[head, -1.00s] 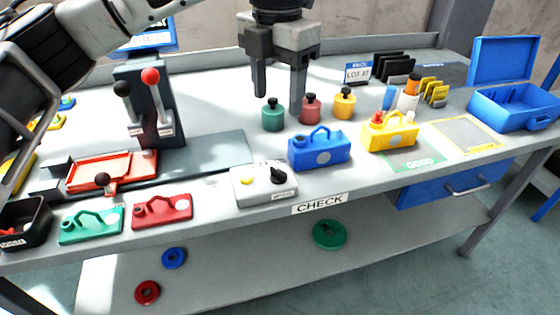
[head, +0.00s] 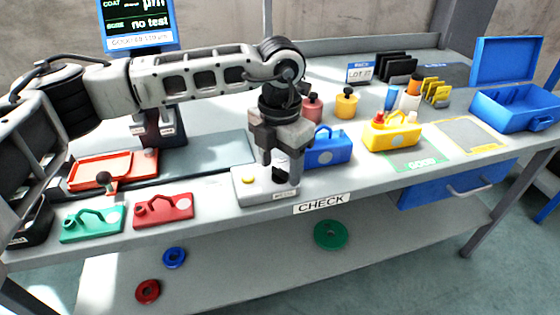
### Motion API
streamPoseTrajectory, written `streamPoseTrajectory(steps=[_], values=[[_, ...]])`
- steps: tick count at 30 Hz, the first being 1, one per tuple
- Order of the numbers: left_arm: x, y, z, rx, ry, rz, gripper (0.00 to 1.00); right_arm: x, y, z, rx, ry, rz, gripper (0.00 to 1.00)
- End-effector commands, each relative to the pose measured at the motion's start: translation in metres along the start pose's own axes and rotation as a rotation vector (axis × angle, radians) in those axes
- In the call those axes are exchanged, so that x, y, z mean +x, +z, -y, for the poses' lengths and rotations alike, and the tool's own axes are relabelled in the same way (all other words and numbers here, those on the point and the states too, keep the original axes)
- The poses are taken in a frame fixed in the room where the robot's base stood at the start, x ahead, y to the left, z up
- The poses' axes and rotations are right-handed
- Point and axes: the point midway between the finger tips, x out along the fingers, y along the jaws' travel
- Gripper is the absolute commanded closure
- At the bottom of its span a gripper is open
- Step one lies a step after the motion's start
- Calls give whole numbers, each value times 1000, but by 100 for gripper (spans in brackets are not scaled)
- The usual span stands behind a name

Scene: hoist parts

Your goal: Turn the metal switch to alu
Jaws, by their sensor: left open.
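The metal switch is on a light grey box (head: 256,196) with a yellow button, near the front edge of the bench. My left gripper (head: 281,176) points down over the right half of this box, at the black knob (head: 279,172). The knob is mostly hidden between and behind the fingers, so its setting cannot be read. The fingers are open around or just above it; I cannot tell whether they touch it. The label on the box front is too small to read. My right gripper is not in view.
A blue part (head: 328,148) stands close to the right of my left gripper. Yellow part (head: 391,133) is farther right. Red part (head: 163,209) and green part (head: 92,222) lie left of the box. A screen (head: 138,22) stands at the back left.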

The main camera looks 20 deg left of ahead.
Motion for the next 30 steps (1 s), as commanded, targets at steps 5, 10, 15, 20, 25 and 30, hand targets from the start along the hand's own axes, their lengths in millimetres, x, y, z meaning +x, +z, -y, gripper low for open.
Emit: streamPoseTrajectory(steps=[5,10,15,20,25,30], values=[[0,0,0,0,0,-1,42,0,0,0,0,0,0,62],[0,0,0,0,0,-1,86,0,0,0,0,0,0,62],[0,0,0,2,0,-1,87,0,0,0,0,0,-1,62],[0,0,0,26,0,-1,86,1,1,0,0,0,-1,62],[1,0,0,100,1,-2,86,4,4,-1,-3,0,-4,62],[2,0,0,226,0,0,86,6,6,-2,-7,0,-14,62]])
